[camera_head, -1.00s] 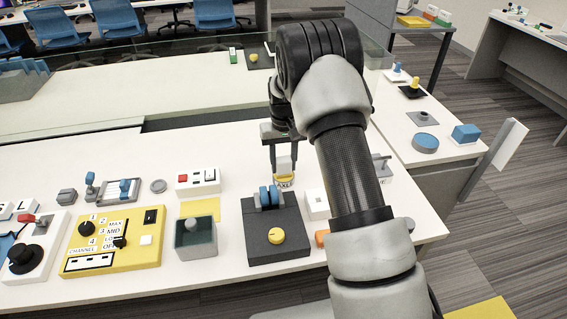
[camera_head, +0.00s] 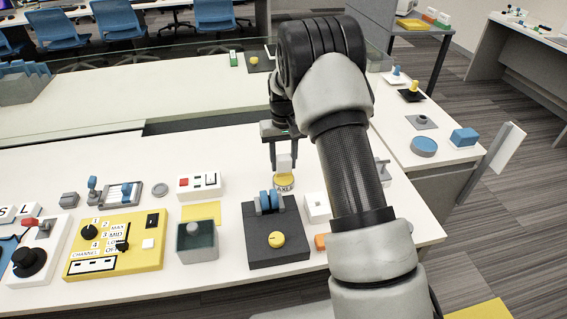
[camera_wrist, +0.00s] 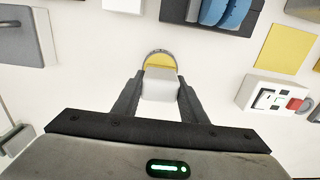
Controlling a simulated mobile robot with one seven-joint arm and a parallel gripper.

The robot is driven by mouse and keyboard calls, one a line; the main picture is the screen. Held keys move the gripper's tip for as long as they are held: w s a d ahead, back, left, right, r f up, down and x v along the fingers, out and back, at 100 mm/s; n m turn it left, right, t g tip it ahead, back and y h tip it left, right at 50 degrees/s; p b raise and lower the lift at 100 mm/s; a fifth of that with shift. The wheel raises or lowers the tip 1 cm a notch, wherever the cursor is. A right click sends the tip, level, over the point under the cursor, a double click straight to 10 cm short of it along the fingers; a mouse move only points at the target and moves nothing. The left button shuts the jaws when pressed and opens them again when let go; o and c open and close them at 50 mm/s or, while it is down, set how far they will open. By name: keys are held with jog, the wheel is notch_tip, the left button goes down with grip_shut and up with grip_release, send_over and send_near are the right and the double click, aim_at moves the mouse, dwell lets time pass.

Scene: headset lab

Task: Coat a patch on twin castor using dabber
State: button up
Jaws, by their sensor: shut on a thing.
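My gripper (camera_head: 284,157) is shut on the dabber, a pale grey block (camera_head: 285,163), which also shows between the fingers in the wrist view (camera_wrist: 160,85). The tin's yellow inside and grey rim show past the dabber in the wrist view (camera_wrist: 159,56). The twin castor (camera_head: 269,201) has blue wheels on a dark grey base with a yellow knob, just in front of the tin. Its wheels show at the wrist view's top edge (camera_wrist: 225,10).
A white box (camera_head: 316,207) stands right of the castor, beside my arm. A grey-green container (camera_head: 196,241) and a yellow control panel (camera_head: 112,245) stand to the left. A white box with a red button (camera_head: 198,186) is left of the tin.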

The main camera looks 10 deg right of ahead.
aim_at(283, 157)
jog(key=shift+r+p, duration=1.15)
jog(key=shift+r, duration=1)
